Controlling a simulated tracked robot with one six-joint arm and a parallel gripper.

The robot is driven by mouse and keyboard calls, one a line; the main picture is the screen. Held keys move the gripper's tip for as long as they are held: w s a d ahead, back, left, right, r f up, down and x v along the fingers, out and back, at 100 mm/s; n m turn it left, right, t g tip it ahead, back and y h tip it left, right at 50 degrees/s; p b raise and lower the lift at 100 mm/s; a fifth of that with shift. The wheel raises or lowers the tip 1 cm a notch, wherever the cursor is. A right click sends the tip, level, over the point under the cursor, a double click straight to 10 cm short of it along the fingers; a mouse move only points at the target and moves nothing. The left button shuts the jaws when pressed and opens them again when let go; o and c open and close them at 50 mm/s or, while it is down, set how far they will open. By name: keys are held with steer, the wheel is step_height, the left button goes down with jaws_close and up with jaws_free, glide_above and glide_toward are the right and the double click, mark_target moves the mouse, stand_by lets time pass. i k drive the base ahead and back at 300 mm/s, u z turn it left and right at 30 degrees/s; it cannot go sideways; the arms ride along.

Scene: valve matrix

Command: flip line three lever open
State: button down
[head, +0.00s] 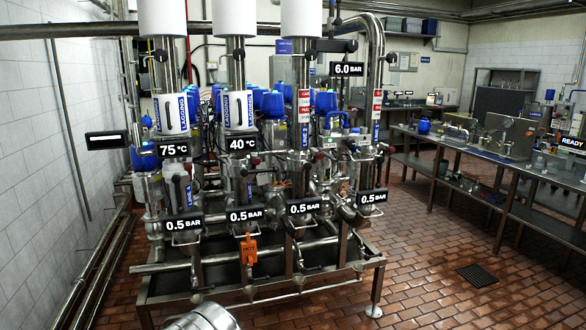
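The valve skid stands left of centre in the head view, with several upright steel lines side by side. The third line from the left (303,165) has a blue vertical label and a red-and-white label on its pipe, and a 0.5 BAR readout (303,207) low down. A small red-tipped part (318,157) shows beside it; I cannot tell if this is its lever. The lever's position cannot be made out among the crowded fittings. My gripper is not in view.
Readouts show 75 °C (174,149), 40 °C (242,144) and 6.0 BAR (346,69). An orange tag (249,249) hangs on the second line. A steel bench (480,160) runs along the right. Brick floor (425,262) between is open, with a drain grate (476,275).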

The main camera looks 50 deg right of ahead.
mark_target(244, 172)
steer(key=z, duration=0.55)
steer(key=i, duration=1)
steer(key=z, duration=0.05)
